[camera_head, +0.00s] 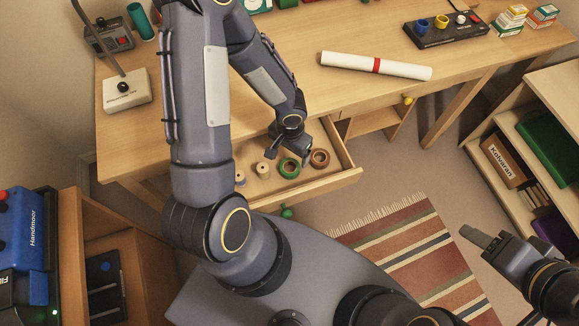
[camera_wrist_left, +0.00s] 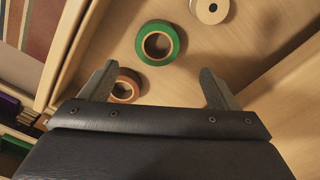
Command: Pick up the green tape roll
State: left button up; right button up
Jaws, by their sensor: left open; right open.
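The green tape roll (camera_head: 289,167) lies flat in the open desk drawer (camera_head: 337,181), between a brown roll and pale spools. In the left wrist view the green tape roll (camera_wrist_left: 158,43) lies ahead of the fingertips, roughly midway between them. My left gripper (camera_head: 289,150) is open and empty above the drawer, just behind the green roll in the head view. It also shows in the left wrist view (camera_wrist_left: 158,80), with the fingers apart. My right gripper (camera_head: 475,240) is at the lower right, over the floor, away from the drawer.
A brown tape roll (camera_head: 320,158) lies right beside the green one. Pale spools (camera_head: 263,169) lie to its left. The drawer walls enclose them. A rolled paper (camera_head: 376,66) with a red band lies on the desk (camera_head: 330,101). An open shelf (camera_head: 517,140) stands at the right.

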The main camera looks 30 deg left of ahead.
aim_at(291, 169)
pick_arm(q)
jog(key=f, duration=0.3)
jog(key=f+b, duration=0.1)
jog(key=f, duration=0.3)
jog(key=shift+s+d+f, duration=0.1)
jog(key=shift+s+d, duration=0.05)
jog(key=shift+d, duration=0.05)
jog(key=shift+c, duration=0.3)
jog(key=c, duration=1)
